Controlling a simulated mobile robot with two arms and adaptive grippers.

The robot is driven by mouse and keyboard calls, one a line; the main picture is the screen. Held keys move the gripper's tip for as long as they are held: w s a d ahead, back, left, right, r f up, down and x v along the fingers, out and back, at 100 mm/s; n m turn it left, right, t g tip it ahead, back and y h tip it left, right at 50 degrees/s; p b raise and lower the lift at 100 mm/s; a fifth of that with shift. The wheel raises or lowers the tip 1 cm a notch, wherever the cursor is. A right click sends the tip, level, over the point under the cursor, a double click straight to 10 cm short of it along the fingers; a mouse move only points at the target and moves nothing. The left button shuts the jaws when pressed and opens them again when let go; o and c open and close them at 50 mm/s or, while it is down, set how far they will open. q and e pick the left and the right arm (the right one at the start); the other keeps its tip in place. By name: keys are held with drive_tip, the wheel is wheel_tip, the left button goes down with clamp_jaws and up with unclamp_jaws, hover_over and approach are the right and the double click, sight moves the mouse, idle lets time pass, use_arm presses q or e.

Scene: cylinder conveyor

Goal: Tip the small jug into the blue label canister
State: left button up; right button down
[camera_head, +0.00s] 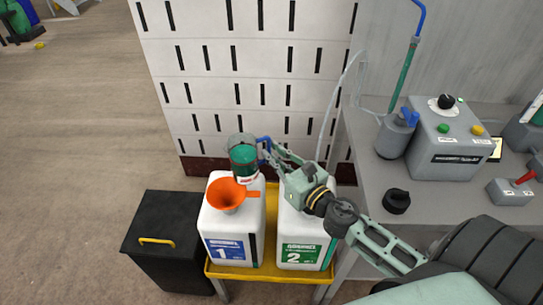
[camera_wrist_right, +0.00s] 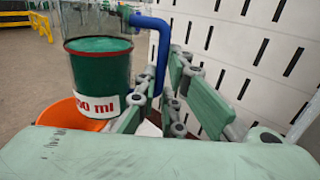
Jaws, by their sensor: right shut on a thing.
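The small jug (camera_head: 243,160) is clear, with green liquid inside and a blue handle. My right gripper (camera_head: 270,153) is shut on its handle and holds it in the air, roughly upright, above and slightly behind the orange funnel (camera_head: 226,194). In the right wrist view the jug (camera_wrist_right: 98,80) shows a red "ml" label, and the gripper (camera_wrist_right: 160,85) is at the blue handle. The funnel sits in the top of the white blue label canister (camera_head: 221,222), marked 1. Part of the funnel (camera_wrist_right: 68,116) shows below the jug. My left gripper is not in view.
A white canister with a green label (camera_head: 300,228), marked 2, stands right of the first on a yellow tray (camera_head: 264,272). A black bin (camera_head: 160,225) is at the left. A grey bench (camera_head: 375,180) with devices is at the right. A slotted white panel (camera_head: 215,70) stands behind.

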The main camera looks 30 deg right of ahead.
sight(252, 154)
drive_tip(key=shift+a+r+n+g+h+p, duration=0.1)
drive_tip(key=shift+r+n+g+h+p, duration=0.25)
drive_tip(key=shift+n+p, duration=1.75)
drive_tip(key=shift+a+r+n+g+h+p, duration=0.15)
drive_tip(key=shift+r+n+p, duration=0.6)
drive_tip(key=shift+p, duration=2.3)
drive_tip(key=shift+d+r+n+g+h+p, duration=0.1)
drive_tip(key=shift+n+g+h+p, duration=0.15)
drive_tip(key=shift+n+p, duration=2)
drive_tip(key=shift+w+a+r+n+g+h+p, duration=0.2)
drive_tip(key=shift+a+n+p, duration=0.5)
drive_tip(key=shift+p, duration=1.1)
drive_tip(key=shift+s+a+r+n+t+h+p, duration=0.2)
drive_tip(key=shift+a+r+n+p, duration=0.45)
drive_tip(key=shift+p, duration=1.15)
drive_tip(key=shift+w+a+r+n+g+h+p, duration=0.2)
drive_tip(key=shift+a+n+p, duration=0.5)
drive_tip(key=shift+p, duration=1.1)
drive_tip(key=shift+a+f, duration=0.15)
drive_tip(key=shift+a, duration=0.05)
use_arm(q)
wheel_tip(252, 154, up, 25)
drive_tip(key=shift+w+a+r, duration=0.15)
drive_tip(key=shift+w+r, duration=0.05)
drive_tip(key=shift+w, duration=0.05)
use_arm(e)
drive_tip(key=shift+a+r+n+h, duration=0.35)
drive_tip(key=shift+a+r+n, duration=0.3)
drive_tip(key=shift+a, duration=0.15)
